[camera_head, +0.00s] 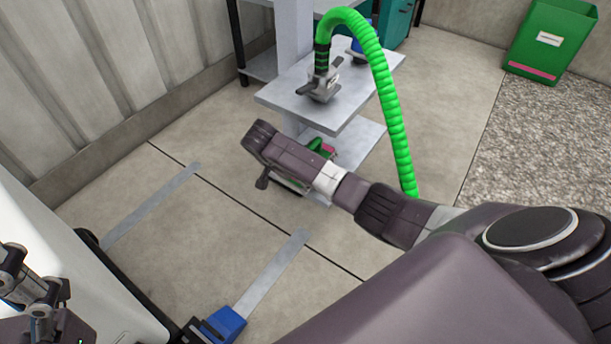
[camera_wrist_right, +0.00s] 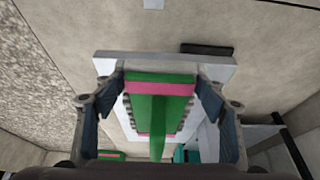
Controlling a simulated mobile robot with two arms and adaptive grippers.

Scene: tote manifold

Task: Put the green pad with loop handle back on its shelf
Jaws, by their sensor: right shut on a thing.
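The green pad with loop handle (camera_wrist_right: 172,89) has a pink stripe and sits between the fingers of my right gripper (camera_wrist_right: 160,105), which is shut on it. A green upright part, likely the handle, runs toward the wrist camera. In the head view, a bit of green and pink (camera_head: 316,148) shows behind my right gripper (camera_head: 285,182); the rest is hidden. A pale grey shelf plate (camera_wrist_right: 108,66) lies just beyond the pad in the wrist view. I cannot tell whether they touch. My left gripper (camera_head: 38,290) is partly visible at the lower left edge; its opening is unclear.
A grey stand's upper plate (camera_head: 275,97) holds a tool with a thick green hose (camera_head: 388,90) arching down beside my right arm. Its lower plate (camera_head: 365,140) is partly covered. A green bin (camera_head: 550,40) stands back right.

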